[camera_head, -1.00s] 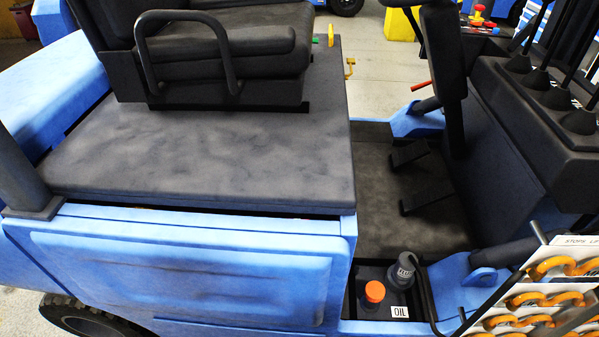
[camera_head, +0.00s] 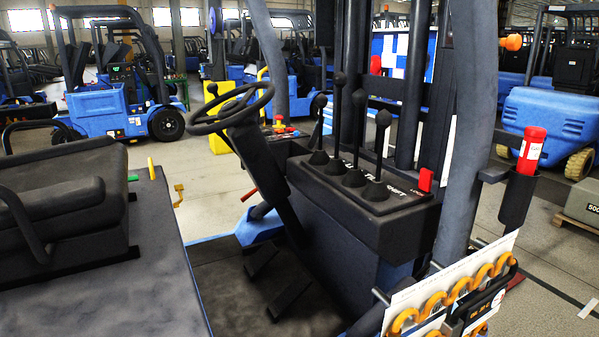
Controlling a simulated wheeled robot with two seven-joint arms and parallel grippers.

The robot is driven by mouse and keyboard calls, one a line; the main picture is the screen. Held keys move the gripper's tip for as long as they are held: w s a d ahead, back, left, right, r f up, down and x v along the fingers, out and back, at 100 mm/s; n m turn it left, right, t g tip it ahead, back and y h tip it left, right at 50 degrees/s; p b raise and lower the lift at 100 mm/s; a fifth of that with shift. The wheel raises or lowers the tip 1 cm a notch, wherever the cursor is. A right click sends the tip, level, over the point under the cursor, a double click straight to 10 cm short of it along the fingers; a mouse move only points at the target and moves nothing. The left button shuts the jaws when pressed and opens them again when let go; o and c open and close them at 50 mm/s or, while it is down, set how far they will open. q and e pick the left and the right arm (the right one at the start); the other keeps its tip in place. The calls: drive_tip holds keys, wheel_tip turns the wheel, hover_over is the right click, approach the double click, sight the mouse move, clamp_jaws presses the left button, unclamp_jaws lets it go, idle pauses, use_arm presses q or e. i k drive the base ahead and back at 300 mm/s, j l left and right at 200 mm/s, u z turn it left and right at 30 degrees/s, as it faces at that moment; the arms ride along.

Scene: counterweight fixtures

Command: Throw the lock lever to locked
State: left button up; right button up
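The lock lever looks to be the small red block-shaped handle (camera_head: 426,179) at the right end of the black control console (camera_head: 360,200). White lettering that seems to read LOCK lies just below it. It stands roughly upright; I cannot tell its setting from here. Several tall black levers with round knobs (camera_head: 383,118) rise from rubber boots along the console, to the left of the red handle. Neither of my grippers can be made out in the view, and nothing is touching the red handle.
A blue-grey post (camera_head: 468,130) stands close right of the handle, with a red cylinder (camera_head: 531,150) in a black holder. A white board with orange hooks (camera_head: 440,300) stands low in front. The steering wheel (camera_head: 231,108) and seat (camera_head: 60,200) are left. Other forklifts stand behind.

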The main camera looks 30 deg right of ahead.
sight(426, 177)
drive_tip(key=z, duration=1.35)
